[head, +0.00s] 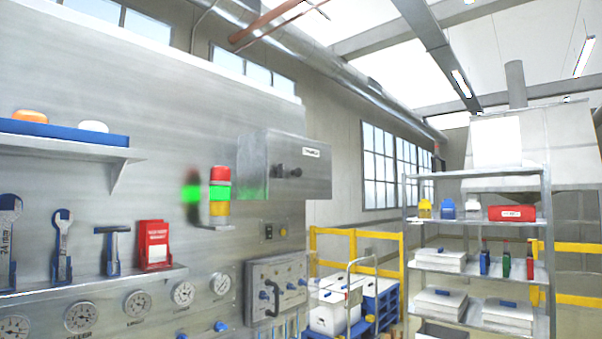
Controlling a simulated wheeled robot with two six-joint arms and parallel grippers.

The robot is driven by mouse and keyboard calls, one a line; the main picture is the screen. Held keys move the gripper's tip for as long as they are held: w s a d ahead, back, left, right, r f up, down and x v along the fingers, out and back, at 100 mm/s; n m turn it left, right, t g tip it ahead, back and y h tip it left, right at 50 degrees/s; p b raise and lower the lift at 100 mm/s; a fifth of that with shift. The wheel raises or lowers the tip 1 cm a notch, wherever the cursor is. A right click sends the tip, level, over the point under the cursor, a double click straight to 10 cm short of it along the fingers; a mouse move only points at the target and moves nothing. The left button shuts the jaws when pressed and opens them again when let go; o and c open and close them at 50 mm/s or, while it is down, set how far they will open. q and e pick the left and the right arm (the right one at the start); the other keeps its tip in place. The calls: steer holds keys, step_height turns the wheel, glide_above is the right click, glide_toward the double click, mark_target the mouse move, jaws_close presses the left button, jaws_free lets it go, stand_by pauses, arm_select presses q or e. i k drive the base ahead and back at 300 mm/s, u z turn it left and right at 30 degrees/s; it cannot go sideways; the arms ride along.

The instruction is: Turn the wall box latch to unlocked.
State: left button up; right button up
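A grey metal wall box (300,165) is mounted high on the metal panel, near the middle of the head view. Its front carries a dark latch knob (294,172) and a smaller dark fitting (278,170) to its left. A small white label (311,152) sits above the latch; its text is too small to read. The latch's exact turn position is too small to tell. Neither of my grippers is in view.
A red, green and yellow signal light (220,192) stands left of the box. A lower panel box (278,288) with a black handle is below. Tools and a shelf (60,145) are at left. A storage rack (475,262) and yellow railings (355,240) stand at right.

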mark_target(280, 171)
steer(key=z, duration=0.6)
steer(key=i, duration=1)
steer(key=z, duration=0.05)
